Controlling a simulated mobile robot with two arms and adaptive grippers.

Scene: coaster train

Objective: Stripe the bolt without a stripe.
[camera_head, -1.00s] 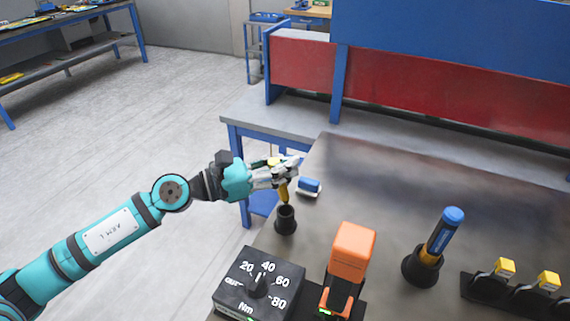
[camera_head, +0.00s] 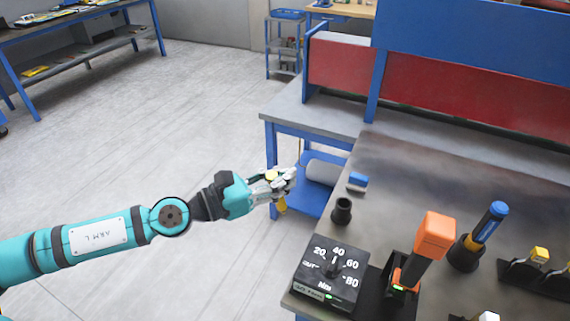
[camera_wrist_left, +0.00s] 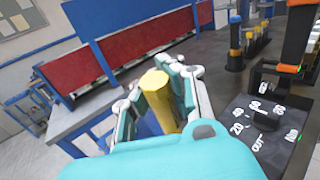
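My left gripper (camera_head: 283,184) is closed around a yellow marker-like stick (camera_head: 281,204), which points downward in the head view. In the left wrist view the yellow stick (camera_wrist_left: 160,101) stands between the fingers. In the head view the gripper appears left of the bench edge, apart from the small black cup (camera_head: 342,211). Yellow-topped pieces in black holders, perhaps the bolts (camera_head: 539,254), stand at the right edge. They are too small to show any stripe. My right gripper is not in view.
The bench (camera_head: 410,170) also holds a torque dial box (camera_head: 325,275), an orange-headed tool (camera_head: 434,235) in a black holder, a blue-capped tool (camera_head: 488,222) in a round holder and a small blue block (camera_head: 357,181). The bench middle behind them is clear.

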